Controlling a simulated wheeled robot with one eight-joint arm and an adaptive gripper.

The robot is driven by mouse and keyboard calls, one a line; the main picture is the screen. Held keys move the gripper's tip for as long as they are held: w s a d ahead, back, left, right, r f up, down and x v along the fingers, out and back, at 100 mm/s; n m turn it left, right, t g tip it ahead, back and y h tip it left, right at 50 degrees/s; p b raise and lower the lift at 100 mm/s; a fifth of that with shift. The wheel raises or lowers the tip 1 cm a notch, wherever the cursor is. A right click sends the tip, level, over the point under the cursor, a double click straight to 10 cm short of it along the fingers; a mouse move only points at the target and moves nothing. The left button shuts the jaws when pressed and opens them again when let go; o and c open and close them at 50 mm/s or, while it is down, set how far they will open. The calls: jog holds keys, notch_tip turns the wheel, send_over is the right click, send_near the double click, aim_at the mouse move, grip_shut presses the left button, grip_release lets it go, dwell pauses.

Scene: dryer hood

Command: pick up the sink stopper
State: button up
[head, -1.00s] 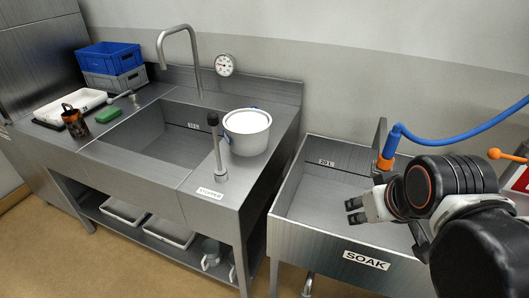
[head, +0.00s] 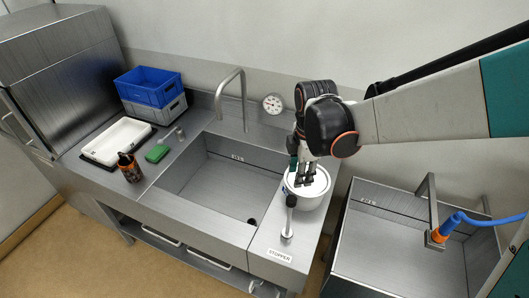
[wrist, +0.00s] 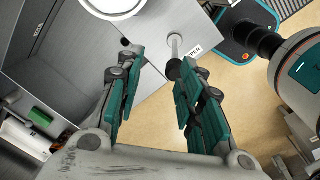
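The sink stopper (head: 289,217) is an upright grey pipe with a black knob on top and a round foot. It stands on the steel counter behind the STOPPER label. In the wrist view the stopper (wrist: 175,48) shows from above, its dark knob close to the right finger. My gripper (head: 306,181) points down, and in the head view its fingers appear in front of the white bucket, above and right of the knob. In the wrist view my gripper (wrist: 158,62) has its teal-padded fingers wide apart with nothing between them. The sink basin (head: 222,180) lies left of the stopper.
The white bucket (head: 314,196) stands close behind the stopper. The tall faucet (head: 243,95) and round gauge (head: 272,104) are farther back. A second steel sink with a blue hose (head: 475,218) is at right. Green sponge (head: 157,153) and tray are at left.

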aim_at(293, 197)
jog(key=s+f+n, duration=0.1)
jog(key=s+a+n+g, duration=0.1)
jog(key=shift+s+a+f, duration=0.2)
jog(key=shift+s+f, duration=0.15)
jog(key=shift+s, duration=0.05)
notch_tip(293, 197, down, 8)
jog(key=b, duration=0.4)
jog(key=shift+a+r+b, duration=0.1)
jog(key=shift+r+b, duration=0.15)
jog(key=shift+b, duration=0.05)
notch_tip(293, 197, down, 6)
jog(key=b, duration=0.3)
jog(key=shift+a, duration=0.15)
grip_shut()
